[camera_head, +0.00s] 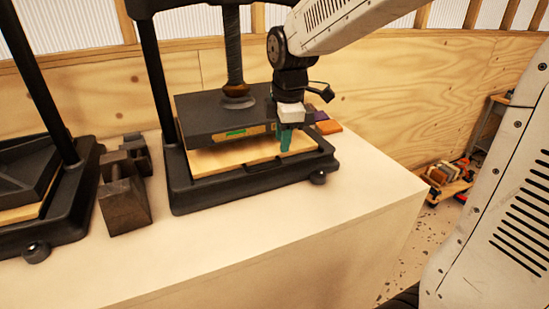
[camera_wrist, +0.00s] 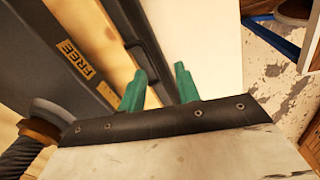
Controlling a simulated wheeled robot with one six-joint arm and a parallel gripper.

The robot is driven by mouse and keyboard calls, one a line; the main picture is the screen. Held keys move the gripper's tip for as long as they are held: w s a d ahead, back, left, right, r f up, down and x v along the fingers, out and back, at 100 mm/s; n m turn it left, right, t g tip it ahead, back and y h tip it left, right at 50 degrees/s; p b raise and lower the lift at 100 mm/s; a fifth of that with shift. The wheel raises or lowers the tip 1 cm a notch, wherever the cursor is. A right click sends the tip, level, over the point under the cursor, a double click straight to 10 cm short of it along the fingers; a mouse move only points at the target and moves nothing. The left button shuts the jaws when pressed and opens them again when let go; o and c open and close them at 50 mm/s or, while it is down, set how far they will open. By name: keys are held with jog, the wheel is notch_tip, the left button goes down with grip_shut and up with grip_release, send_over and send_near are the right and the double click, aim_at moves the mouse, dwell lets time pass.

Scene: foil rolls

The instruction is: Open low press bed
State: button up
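The middle press has a black frame (camera_head: 260,197), a pale wooden bed (camera_head: 215,160) low in it and a dark platen (camera_head: 205,112) just above. In the wrist view the platen (camera_wrist: 50,45) carries a "FREE" label (camera_wrist: 76,60). A second press (camera_head: 30,170) stands at the left, its dark plate close over its wood. I cannot tell which press the task names. My gripper (camera_head: 285,149) points down at the right part of the middle press's bed. In the wrist view its green fingers (camera_wrist: 160,80) stand apart with nothing between them. Contact with the bed is unclear.
Dark metal blocks (camera_head: 124,200) stand between the presses. Purple and orange pieces (camera_head: 325,125) lie behind my gripper. The pale bench top (camera_head: 245,235) is clear in front. A low shelf with items (camera_head: 450,180) is on the floor at the right.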

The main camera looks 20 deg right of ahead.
aim_at(275, 166)
jog(key=w+f, duration=0.1)
jog(key=f, duration=0.2)
jog(key=w+f+n, duration=0.1)
jog(key=w+f, duration=0.1)
jog(key=f, duration=0.1)
jog(key=w+f+n, duration=0.1)
jog(key=f, duration=0.2)
jog(key=shift+w, duration=0.3)
grip_shut()
